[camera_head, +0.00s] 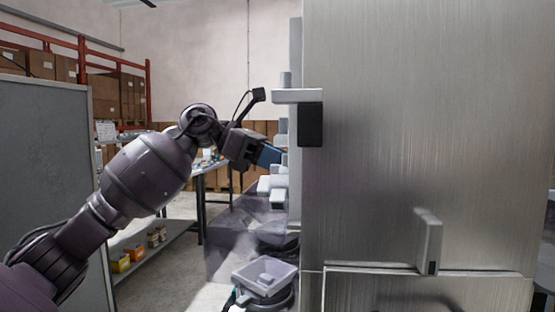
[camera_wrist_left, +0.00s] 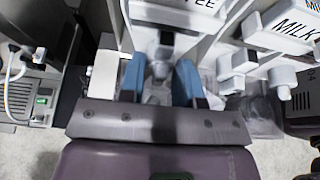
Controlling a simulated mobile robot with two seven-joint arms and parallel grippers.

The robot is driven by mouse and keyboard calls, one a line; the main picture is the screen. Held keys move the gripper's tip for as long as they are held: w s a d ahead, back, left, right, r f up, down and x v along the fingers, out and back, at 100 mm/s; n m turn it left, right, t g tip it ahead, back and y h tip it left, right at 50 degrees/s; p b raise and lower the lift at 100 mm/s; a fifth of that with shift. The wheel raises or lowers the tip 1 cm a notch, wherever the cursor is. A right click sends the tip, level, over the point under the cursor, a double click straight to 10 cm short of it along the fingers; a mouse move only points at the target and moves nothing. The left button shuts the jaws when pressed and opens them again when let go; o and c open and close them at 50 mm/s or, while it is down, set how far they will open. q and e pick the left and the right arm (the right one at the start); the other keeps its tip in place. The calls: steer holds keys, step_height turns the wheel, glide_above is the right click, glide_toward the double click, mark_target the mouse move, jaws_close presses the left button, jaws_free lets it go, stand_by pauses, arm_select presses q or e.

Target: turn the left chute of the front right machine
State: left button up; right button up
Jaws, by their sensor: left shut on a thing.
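The front right machine (camera_head: 415,90) is a tall brushed-metal cabinet that fills the right of the head view. Its front faces left and shows edge-on, with white parts sticking out. My left gripper (camera_head: 275,157) reaches this front, its blue fingers against the parts there. In the left wrist view the blue fingers (camera_wrist_left: 160,75) stand on both sides of a grey-white chute (camera_wrist_left: 163,48) and are shut on it. This chute is below a label ending in "EE". A second chute (camera_wrist_left: 236,68) is to its right, near a "MILK" label (camera_wrist_left: 296,28). My right gripper is not in view.
A white tray-like part (camera_head: 265,274) is low in front of the machine. A grey panel (camera_head: 45,165) stands at the left. A table (camera_head: 205,166) and a shelf of boxes (camera_head: 135,255) are behind my arm. Another machine (camera_wrist_left: 28,100) shows at the wrist view's left.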

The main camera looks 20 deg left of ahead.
arm_select(q)
steer(key=shift+w+f+n+g+h+p, duration=0.15)
steer(key=shift+n+g+h+p, duration=0.15)
steer(key=shift+n+g+p, duration=0.7)
steer(key=shift+w+r+n+g+h+p, duration=0.25)
steer(key=shift+n+g+p, duration=0.35)
steer(key=shift+n+p, duration=0.7)
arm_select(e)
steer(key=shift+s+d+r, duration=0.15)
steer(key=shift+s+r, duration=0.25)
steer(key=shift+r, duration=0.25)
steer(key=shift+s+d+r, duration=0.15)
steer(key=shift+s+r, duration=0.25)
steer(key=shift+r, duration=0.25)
arm_select(q)
steer(key=shift+s+f, duration=0.1)
steer(key=shift+f, duration=0.1)
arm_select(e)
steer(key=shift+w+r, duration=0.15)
arm_select(q)
steer(key=o, duration=0.6)
steer(key=shift+a, duration=0.1)
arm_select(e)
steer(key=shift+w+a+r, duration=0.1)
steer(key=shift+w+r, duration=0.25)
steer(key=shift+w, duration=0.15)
arm_select(q)
steer(key=shift+a, duration=0.1)
